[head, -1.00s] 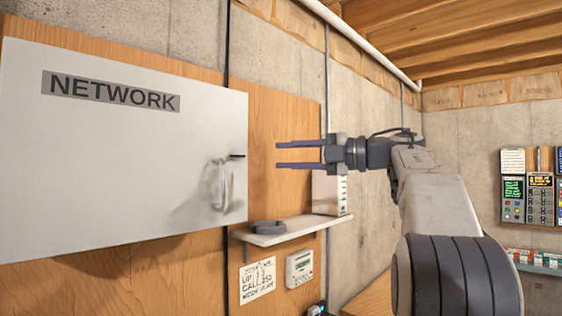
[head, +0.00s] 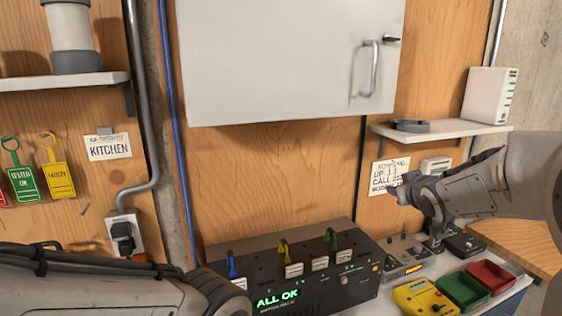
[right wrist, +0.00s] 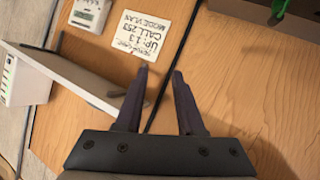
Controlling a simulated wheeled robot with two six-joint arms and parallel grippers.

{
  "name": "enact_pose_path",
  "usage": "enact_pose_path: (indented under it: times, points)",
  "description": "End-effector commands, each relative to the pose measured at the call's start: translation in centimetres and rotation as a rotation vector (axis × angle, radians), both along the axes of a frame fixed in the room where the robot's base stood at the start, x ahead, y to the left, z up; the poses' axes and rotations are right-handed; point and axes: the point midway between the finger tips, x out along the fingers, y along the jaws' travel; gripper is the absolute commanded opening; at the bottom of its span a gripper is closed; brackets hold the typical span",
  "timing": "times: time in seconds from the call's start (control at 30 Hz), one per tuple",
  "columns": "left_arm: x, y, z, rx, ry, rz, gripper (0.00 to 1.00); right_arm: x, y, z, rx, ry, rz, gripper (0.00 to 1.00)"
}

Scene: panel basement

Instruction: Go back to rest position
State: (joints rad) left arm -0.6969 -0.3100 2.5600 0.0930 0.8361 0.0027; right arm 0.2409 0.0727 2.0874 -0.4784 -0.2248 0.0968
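My right gripper (head: 396,192) is in front of the wooden wall, below the small shelf and near a handwritten note (head: 388,177). In the right wrist view its two dark fingers (right wrist: 160,72) are apart with nothing between them. My left arm (head: 110,285) lies along the bottom left of the head view. Its gripper is out of the picture. The white cabinet (head: 290,60) with a metal handle (head: 366,68) is shut, and neither visible arm touches it.
A shelf (head: 440,130) with a dark ring-like object (head: 410,125) and a white box (head: 490,95) is above the right gripper.

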Motion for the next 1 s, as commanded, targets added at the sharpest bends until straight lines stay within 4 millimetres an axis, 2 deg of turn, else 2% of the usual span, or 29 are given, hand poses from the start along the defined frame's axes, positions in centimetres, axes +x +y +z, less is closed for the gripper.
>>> enact_pose_path:
  times: [0.03,0.1,0.2,0.3,0.5,0.57,0.6,0.67,0.8,0.9,1.0]
  points:
    - [0.0,0.0,0.0,0.0,0.0,0.0,0.5,-1.8,1.3,-3.3,0.04,0.1,-0.016,0.38]
    - [0.0,0.0,0.0,0.0,0.0,0.0,0.5,-4.6,2.8,-7.6,0.094,0.239,-0.044,0.38]
    - [0.0,0.0,0.0,0.0,0.0,0.0,0.5,-9.2,4.9,-12.8,0.155,0.427,-0.076,0.38]
    - [0.0,0.0,0.0,0.0,0.0,0.0,0.5,-13.8,6.8,-16.6,0.202,0.593,-0.099,0.38]
    - [0.0,0.0,0.0,0.0,0.0,0.0,0.5,-22.6,9.9,-21.6,0.269,0.875,-0.132,0.38]
    - [0.0,0.0,0.0,0.0,0.0,0.0,0.5,-25.2,10.8,-22.6,0.285,0.954,-0.138,0.38]
    - [0.0,0.0,-0.8,0.0,0.0,0.0,0.5,-25.2,12.6,-22.4,0.257,0.953,-0.078,0.38]
    - [0.0,0.0,-1.3,0.0,0.0,0.0,0.5,-26.1,14.6,-22.2,0.227,0.976,-0.013,0.38]
    - [0.0,0.0,-2.5,0.0,0.0,-0.001,0.5,-29.3,18.9,-21.7,0.15,1.04,0.14,0.38]
    - [0.0,0.0,-3.3,0.0,0.0,-0.001,0.5,-32.2,21.4,-21.4,0.089,1.086,0.252,0.38]
    - [0.0,0.0,-3.9,0.0,0.0,-0.002,0.5,-35.0,23.1,-21.1,0.033,1.127,0.347,0.38]
